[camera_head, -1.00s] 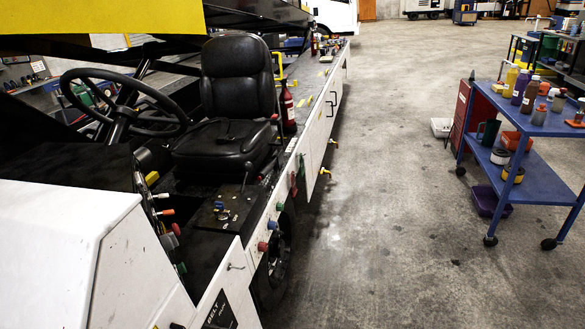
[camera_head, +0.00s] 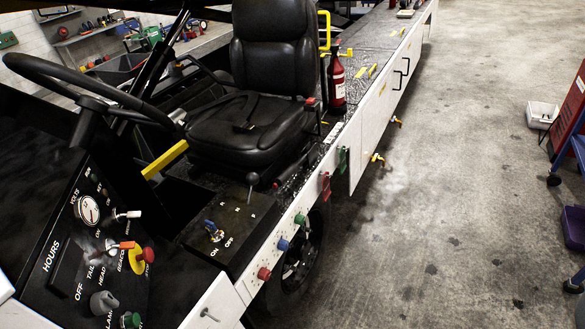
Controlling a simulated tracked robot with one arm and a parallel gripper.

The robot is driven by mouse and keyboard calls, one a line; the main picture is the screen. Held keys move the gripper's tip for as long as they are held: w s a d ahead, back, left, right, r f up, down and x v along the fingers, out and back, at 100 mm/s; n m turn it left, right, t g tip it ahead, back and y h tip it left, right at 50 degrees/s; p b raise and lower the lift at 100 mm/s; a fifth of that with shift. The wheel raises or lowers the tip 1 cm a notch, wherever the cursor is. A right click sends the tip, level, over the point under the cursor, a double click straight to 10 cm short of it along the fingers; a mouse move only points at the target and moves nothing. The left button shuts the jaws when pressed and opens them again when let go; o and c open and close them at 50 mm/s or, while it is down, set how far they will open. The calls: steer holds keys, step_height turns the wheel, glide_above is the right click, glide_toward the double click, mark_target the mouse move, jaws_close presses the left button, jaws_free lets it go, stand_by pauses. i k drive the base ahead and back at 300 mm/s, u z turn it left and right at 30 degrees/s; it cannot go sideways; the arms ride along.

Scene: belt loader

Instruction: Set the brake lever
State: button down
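No part shows a label that marks it as the brake lever. Several candidates stand around the black seat (camera_head: 265,60). A lever with a red knob (camera_head: 311,103) stands at the seat's right side. A yellow bar handle (camera_head: 165,160) rises at a slant between the dashboard and the seat. A short lever with a dark round knob (camera_head: 252,183) stands upright on the black console (camera_head: 205,235), beside small white letters. My gripper is not in view, and nothing shows it touching any of these.
The steering wheel (camera_head: 85,85) and the dashboard (camera_head: 100,240), with switches and knobs, fill the left. A red extinguisher (camera_head: 337,85) stands right of the seat. Coloured knobs line the white side panel (camera_head: 330,160). The concrete floor (camera_head: 460,180) to the right is mostly clear.

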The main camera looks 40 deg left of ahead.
mark_target(280, 180)
steer(key=u, duration=0.15)
steer(key=i, duration=1.4)
steer(key=u, duration=0.2)
